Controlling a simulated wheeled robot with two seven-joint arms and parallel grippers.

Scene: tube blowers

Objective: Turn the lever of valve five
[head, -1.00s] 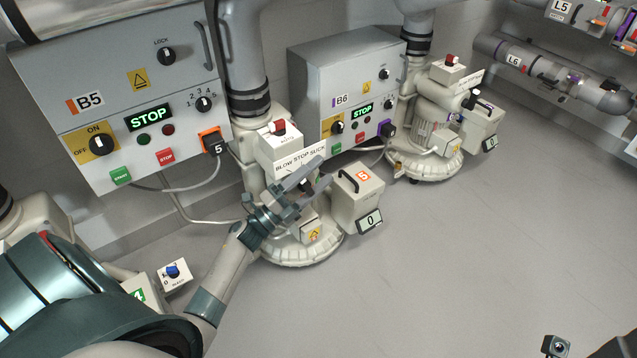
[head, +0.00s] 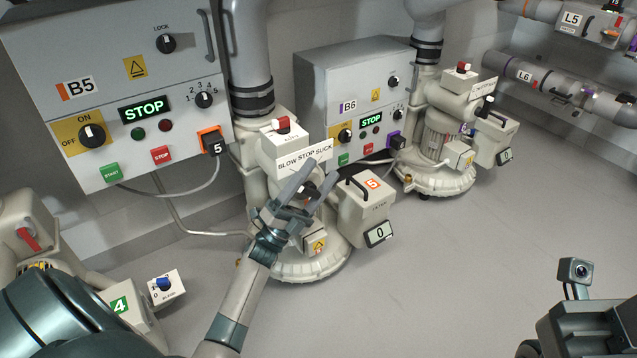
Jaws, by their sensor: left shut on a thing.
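The valve of blower unit five, with its BLOW STOP SUCK plate (head: 303,158), stands on a white round-based machine left of the middle. My left gripper (head: 322,174) reaches up from below in front of this plate, with its two long grey fingers pointing up and right. It is shut on the valve's lever, which the fingers largely hide, so I cannot read the lever's position. The filter box (head: 370,208) with an orange 5 is just right of the fingers. Its small display reads 0.
Control box B5 (head: 180,75) hangs at the upper left with its display on STOP. Box B6 (head: 345,70) and a similar blower (head: 440,172) stand behind right. A box marked 4 (head: 120,308) is at lower left. The floor (head: 440,270) at right is clear.

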